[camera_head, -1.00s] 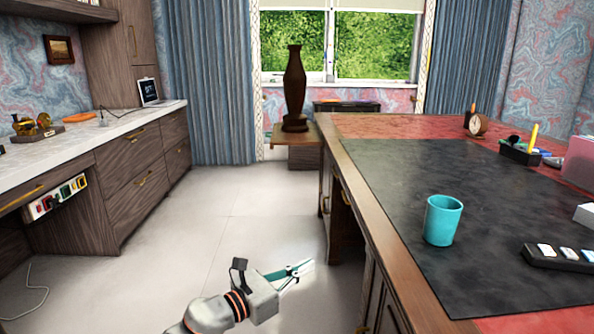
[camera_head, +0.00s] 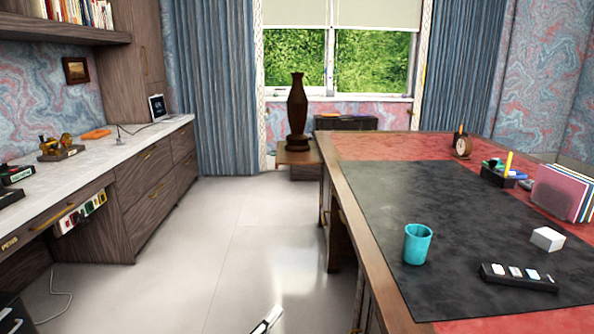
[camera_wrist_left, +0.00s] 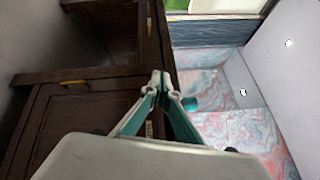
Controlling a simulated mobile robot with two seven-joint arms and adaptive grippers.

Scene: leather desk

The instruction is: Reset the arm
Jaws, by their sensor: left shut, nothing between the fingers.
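My left gripper (camera_head: 267,320) shows only by its fingertips at the bottom edge of the head view, over the bare floor left of the desk. In the left wrist view my left gripper (camera_wrist_left: 161,85) has its fingertips together with nothing between them. Dark wooden desk drawers and doors (camera_wrist_left: 85,110) lie beyond it there. The rest of my left arm is out of the head view. My right gripper is not in view.
The desk has a black leather mat (camera_head: 400,190) holding a teal cup (camera_head: 417,244), a white cube (camera_head: 547,239) and a dark tray (camera_head: 519,277). A brown vase (camera_head: 297,115) stands behind. A counter (camera_head: 100,165) runs along the left. The floor (camera_head: 220,240) between is clear.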

